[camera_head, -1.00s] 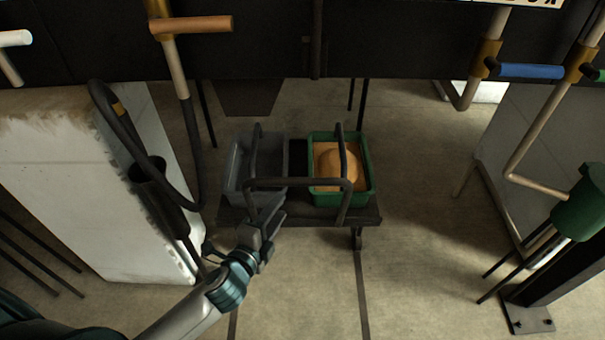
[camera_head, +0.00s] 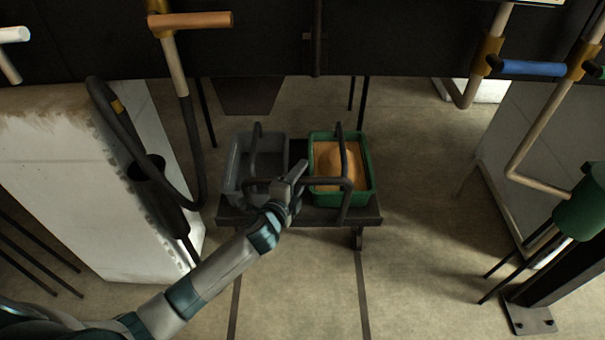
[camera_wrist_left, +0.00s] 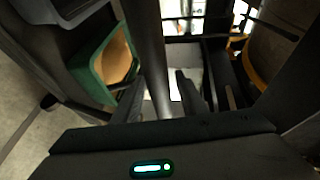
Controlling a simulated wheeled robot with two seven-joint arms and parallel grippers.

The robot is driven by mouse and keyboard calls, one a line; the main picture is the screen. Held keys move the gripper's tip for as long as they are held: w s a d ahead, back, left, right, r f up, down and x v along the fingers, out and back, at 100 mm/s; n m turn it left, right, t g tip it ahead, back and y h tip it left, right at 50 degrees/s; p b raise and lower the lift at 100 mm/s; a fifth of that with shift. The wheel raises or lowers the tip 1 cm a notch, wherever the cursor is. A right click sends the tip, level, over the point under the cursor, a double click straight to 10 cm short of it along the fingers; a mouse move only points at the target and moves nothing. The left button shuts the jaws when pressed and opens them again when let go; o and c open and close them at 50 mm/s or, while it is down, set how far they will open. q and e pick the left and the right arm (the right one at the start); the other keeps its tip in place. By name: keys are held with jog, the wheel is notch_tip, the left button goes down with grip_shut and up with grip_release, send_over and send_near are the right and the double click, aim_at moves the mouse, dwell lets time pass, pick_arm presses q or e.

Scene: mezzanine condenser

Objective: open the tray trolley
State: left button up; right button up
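The tray trolley (camera_head: 362,215) is a low dark cart on two floor rails. It carries a grey bin (camera_head: 233,180) on the left and a green bin (camera_head: 371,180) with tan contents on the right. Its dark handle bar (camera_head: 328,181) runs across the front. My left gripper (camera_head: 297,174) is at the middle of this bar, hiding part of it. In the left wrist view, the bar (camera_wrist_left: 147,45) passes between the two fingers of my left gripper (camera_wrist_left: 160,95), with a gap beside it. My right gripper is not in view.
A white block (camera_head: 75,200) with a black hose (camera_head: 125,125) stands at the left. Pipes with an orange handle (camera_head: 197,23) and a blue handle (camera_head: 530,71) are behind. A green cylinder (camera_head: 582,208) stands right. The floor in front of the trolley is open.

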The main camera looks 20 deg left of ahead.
pick_arm(q)
jog(key=shift+w+d+f, duration=0.1)
jog(key=shift+w, duration=0.6)
grip_shut()
jog(key=shift+s, duration=0.1)
